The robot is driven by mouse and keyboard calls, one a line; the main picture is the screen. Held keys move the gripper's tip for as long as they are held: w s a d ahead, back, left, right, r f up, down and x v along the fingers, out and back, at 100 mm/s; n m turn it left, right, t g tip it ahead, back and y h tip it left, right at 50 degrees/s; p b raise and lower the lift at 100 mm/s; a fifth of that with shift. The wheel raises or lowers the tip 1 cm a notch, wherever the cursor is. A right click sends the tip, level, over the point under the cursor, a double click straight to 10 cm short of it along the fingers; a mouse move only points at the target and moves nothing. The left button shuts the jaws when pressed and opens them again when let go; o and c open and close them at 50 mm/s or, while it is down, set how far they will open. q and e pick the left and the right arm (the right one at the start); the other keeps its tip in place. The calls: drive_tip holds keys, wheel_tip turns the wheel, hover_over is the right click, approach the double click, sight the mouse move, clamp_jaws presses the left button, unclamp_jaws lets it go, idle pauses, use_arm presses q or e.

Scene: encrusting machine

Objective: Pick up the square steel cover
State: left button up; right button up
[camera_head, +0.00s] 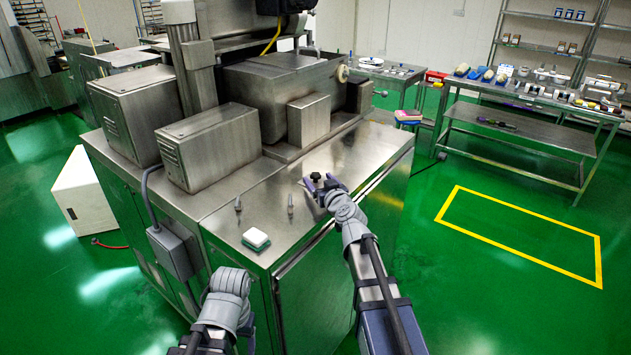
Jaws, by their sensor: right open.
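A dark knob (315,176) stands on the steel machine top, between the fingertips of my right gripper (320,182). The square steel cover under this knob is hard to make out, because its steel blends with the worktop and my gripper hides part of it. My right gripper is open around the knob, low over the surface; I cannot tell whether it touches. My left arm's wrist shows at the bottom, in front of the machine cabinet; its fingers are not visible.
Two small upright metal parts and a white block with a green edge (256,238) stand on the worktop (345,150) left of my right gripper. Steel housings (212,145) rise behind.

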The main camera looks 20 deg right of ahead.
drive_tip(key=shift+w+f, duration=0.1)
drive_tip(key=shift+w, duration=0.55)
drive_tip(key=shift+s, duration=0.1)
drive_tip(key=shift+c, duration=0.3)
clamp_jaws()
